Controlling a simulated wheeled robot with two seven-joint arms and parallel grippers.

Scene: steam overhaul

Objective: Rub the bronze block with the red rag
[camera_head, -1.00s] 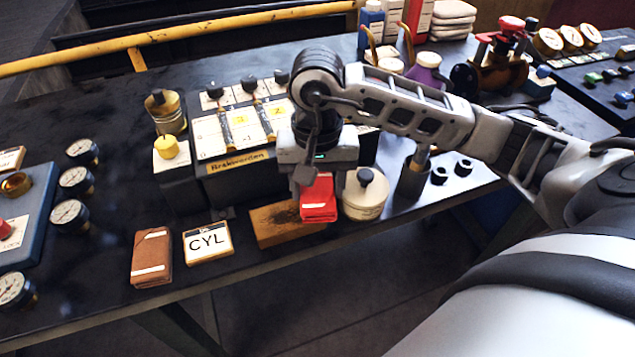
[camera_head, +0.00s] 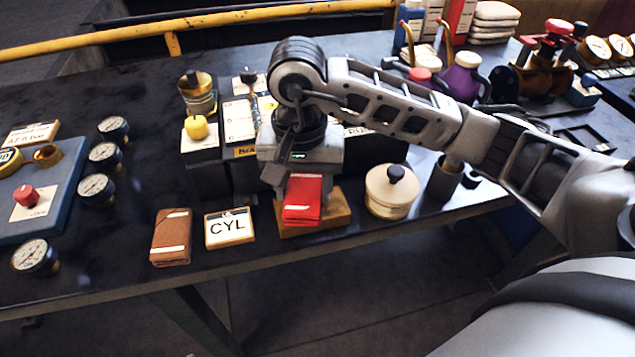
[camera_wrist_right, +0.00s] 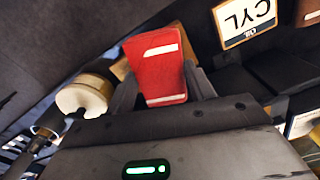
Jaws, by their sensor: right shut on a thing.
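The red rag (camera_head: 302,200) is a folded red pad with a white stripe. My right gripper (camera_head: 300,185) is shut on it, and the rag also shows between the fingers in the right wrist view (camera_wrist_right: 158,68). The bronze block (camera_head: 335,212) is a brown-gold slab near the table's front edge. The rag is over the block and hides its middle and left part; whether they touch I cannot tell. In the right wrist view a strip of the block (camera_wrist_right: 121,69) shows beside the rag. My left gripper is not in view.
The CYL sign (camera_head: 230,228) and a brown folded pad (camera_head: 171,238) lie left of the block. A cream lidded pot (camera_head: 388,197) stands close on its right. The lever box (camera_head: 243,152) is behind. The table's front edge (camera_head: 330,243) is just in front.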

